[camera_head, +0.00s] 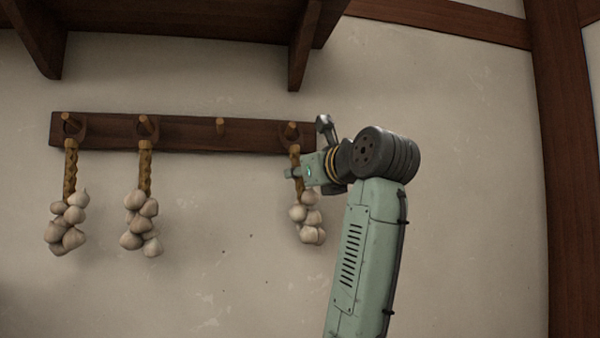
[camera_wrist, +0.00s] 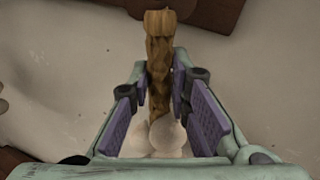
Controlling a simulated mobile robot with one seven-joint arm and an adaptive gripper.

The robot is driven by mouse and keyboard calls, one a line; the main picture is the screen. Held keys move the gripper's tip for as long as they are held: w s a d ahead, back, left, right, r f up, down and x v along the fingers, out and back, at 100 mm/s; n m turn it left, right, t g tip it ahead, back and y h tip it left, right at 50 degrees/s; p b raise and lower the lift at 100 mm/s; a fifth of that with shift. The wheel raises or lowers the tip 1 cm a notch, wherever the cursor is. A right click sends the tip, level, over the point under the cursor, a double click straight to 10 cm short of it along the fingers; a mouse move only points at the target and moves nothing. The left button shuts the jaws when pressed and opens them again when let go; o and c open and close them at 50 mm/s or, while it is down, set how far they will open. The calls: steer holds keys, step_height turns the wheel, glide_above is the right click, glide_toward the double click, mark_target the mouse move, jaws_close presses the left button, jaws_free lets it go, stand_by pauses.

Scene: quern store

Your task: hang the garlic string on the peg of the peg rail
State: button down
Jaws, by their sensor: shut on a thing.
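The dark wooden peg rail (camera_head: 190,135) runs along the wall with pegs in a row. My gripper (camera_head: 295,172) is shut on the braid of the garlic string (camera_head: 309,218) at the rail's right end. This string hangs upright just below the rightmost peg (camera_head: 292,131), and its top loop seems to be around that peg; the contact is too small to be sure. In the wrist view the braid (camera_wrist: 160,55) runs between the purple finger pads, with pale bulbs (camera_wrist: 167,135) below.
Two other garlic strings hang on the left pegs, one at far left (camera_head: 68,215) and one beside it (camera_head: 141,220). A dark shelf (camera_head: 180,18) with brackets is above the rail. A timber post (camera_head: 565,170) stands at right.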

steer(key=c, duration=1.4)
jaws_free()
steer(key=v, duration=1.2)
